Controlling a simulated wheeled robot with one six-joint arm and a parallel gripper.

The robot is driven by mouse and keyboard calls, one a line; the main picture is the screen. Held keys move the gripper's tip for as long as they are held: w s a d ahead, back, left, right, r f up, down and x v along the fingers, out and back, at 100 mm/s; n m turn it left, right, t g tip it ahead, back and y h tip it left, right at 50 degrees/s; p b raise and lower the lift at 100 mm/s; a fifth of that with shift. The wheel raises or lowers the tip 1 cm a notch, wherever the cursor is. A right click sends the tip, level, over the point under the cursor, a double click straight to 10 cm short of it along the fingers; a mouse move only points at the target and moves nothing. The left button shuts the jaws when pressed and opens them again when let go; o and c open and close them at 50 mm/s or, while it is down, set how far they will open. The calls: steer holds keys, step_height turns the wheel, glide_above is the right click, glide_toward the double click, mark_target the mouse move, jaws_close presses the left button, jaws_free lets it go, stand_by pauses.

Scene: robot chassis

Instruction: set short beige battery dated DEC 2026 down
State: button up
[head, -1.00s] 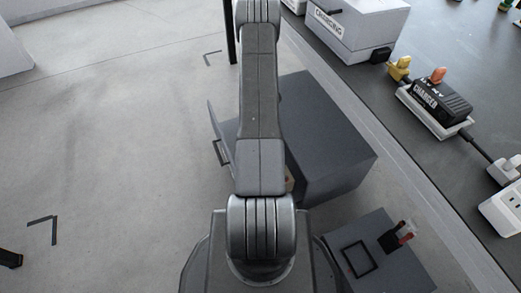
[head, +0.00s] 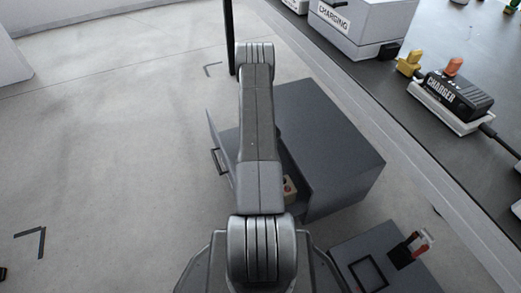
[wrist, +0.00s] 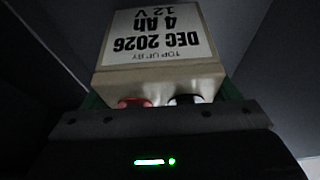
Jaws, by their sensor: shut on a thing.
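The short beige battery (wrist: 160,78) fills the upper middle of the wrist view. Its white label, upside down there, reads DEC 2026, 4 Ah, 12 V. A red and a black terminal show at its near edge. My gripper (wrist: 163,92) is shut on it, with green finger edges at both sides. In the head view my arm hides the gripper. A small beige thing with a red spot (head: 289,188) shows beside the arm at the open grey cabinet; I cannot tell whether it is the held battery.
The dark grey cabinet (head: 335,150) has its drawer (head: 222,130) pulled out left. A low dark block (head: 345,250) with a square outline and a red-handled switch (head: 420,240) stands at lower right. The counter right holds a charger (head: 455,95) and a CHARGING box (head: 360,28).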

steer(key=shift+w+f+b, duration=0.1)
steer(key=shift+f+b, duration=0.5)
steer(key=shift+f, duration=1)
steer(key=shift+f, duration=0.2)
steer(key=o, duration=1.9)
steer(key=shift+o, duration=0.2)
steer(key=p+v, duration=0.3)
steer(key=v, duration=0.9)
steer(key=shift+r+p, duration=0.15)
steer(key=shift+p, duration=0.25)
